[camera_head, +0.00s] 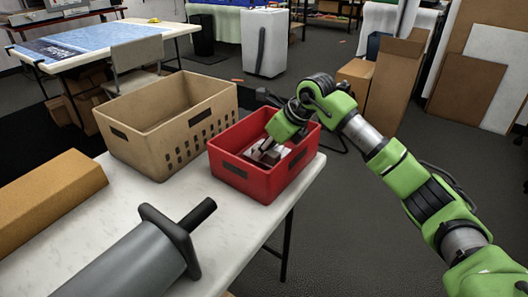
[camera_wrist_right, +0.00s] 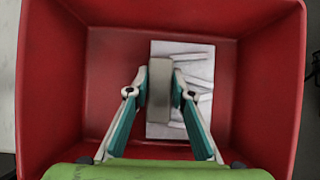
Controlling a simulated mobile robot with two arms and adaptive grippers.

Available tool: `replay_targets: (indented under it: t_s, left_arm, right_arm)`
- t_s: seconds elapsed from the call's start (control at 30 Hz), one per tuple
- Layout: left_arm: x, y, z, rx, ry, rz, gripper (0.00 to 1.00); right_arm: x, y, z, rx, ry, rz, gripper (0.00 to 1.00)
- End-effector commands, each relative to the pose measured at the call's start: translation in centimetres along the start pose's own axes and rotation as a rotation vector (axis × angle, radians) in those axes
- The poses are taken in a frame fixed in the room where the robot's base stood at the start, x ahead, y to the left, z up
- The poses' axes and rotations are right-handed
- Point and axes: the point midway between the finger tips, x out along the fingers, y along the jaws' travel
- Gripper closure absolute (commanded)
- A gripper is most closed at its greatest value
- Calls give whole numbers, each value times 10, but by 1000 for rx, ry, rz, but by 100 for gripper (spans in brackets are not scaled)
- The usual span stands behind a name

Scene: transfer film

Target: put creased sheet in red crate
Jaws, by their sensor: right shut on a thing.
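The red crate (camera_head: 240,178) stands on the right end of the light table, and its red wall (camera_wrist_right: 50,90) surrounds the right wrist view. My right gripper (camera_head: 265,150) reaches down into it. In the right wrist view the creased sheet (camera_wrist_right: 198,62), pale with crease lines, lies flat inside the crate, right of the middle. A grey-brown block (camera_wrist_right: 160,85) sits over its left part. The right gripper (camera_wrist_right: 160,92) is shut on this block, one finger on each side. In the head view the gripper and crate wall hide part of the sheet. My left gripper is not in view.
A tan crate (camera_head: 150,143) stands left of the red crate. A brown box (camera_head: 50,195) and a large grey roll with a black end flange (camera_head: 130,268) lie on the table (camera_head: 232,235). The table's right edge is close to the red crate.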

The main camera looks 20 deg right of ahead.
Motion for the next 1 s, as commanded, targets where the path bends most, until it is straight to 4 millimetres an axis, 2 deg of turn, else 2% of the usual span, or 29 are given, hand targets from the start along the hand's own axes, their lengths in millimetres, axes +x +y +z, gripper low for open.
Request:
replay_targets:
  t_s: [0.33,0.37,0.4,0.43,0.8,0.87,1.0]
  left_arm:
    - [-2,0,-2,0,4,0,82]
    - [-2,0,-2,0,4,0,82]
    - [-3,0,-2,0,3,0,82]
    - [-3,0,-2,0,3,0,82]
    - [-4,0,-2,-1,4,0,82]
    - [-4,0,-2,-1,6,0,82]
    - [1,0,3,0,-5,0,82]
  right_arm:
    - [4,0,-2,0,-2,-1,100]
    - [4,0,-2,0,-1,-1,76]
    - [4,0,-2,0,-1,-1,66]
    - [4,0,-2,0,-1,-1,62]
    - [2,0,-1,0,-2,-1,62]
    - [-3,-1,-1,0,-3,-2,62]
    - [-26,-2,-1,0,-3,-4,62]
